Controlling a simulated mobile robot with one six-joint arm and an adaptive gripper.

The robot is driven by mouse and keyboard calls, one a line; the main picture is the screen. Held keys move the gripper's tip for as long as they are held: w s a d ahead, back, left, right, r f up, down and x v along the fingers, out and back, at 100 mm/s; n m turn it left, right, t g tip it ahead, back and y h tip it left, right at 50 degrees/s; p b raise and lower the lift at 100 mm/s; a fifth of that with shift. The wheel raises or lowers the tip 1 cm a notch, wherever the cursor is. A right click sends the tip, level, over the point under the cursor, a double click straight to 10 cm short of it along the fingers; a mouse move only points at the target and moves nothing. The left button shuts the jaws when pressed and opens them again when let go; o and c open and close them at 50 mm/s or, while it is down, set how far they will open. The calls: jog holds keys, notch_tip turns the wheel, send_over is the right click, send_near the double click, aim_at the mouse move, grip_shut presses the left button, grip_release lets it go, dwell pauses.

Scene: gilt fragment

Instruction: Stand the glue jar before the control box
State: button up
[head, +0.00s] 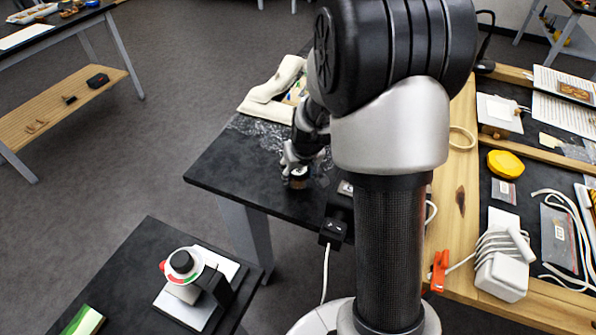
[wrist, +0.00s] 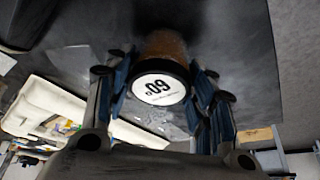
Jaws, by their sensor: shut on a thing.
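The glue jar (wrist: 165,46) shows in the wrist view as a small amber-brown jar with a dark rim and a white round face marked with a number. My gripper (wrist: 160,92) has its blue-padded fingers on both sides of it and is shut on it. In the head view my gripper (head: 299,163) holds the jar (head: 299,181) at the dark table; I cannot tell whether the jar touches the top. A black box with switches (head: 334,232) and a white cable sits at the table's front edge, right of the jar; I cannot tell whether it is the control box.
The dark table (head: 222,171) has free room left of my gripper. Clear crumpled wrap (head: 257,131) and a cream tray (head: 272,87) lie behind. A device with a round knob (head: 182,261) stands on a lower table at front left. A cluttered wooden-framed bench (head: 463,190) is at right.

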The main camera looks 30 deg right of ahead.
jog(key=shift+f, duration=0.1)
jog(key=o, duration=1.3)
jog(key=s+a+r+p, duration=0.1)
jog(key=s+a+r, duration=0.25)
jog(key=r, duration=0.35)
jog(key=s+a+r+n+p, duration=0.1)
jog(key=s+a+r+p, duration=0.1)
jog(key=s+r, duration=0.3)
jog(key=s+a+r+p, duration=0.1)
jog(key=s+a+r, duration=0.2)
jog(key=r, duration=0.5)
jog(key=shift+n+y, duration=0.5)
jog(key=shift+n, duration=0.2)
jog(key=s+a+r, duration=0.1)
jog(key=s+a, duration=0.1)
jog(key=s, duration=0.2)
jog(key=s+a+r, duration=0.1)
jog(key=s, duration=0.4)
jog(key=s+a+r, duration=0.1)
jog(key=s+a, duration=0.1)
jog(key=s, duration=0.3)
jog(key=shift+s+a+r, duration=0.15)
jog(key=shift+a+r, duration=0.15)
jog(key=shift+a, duration=0.05)
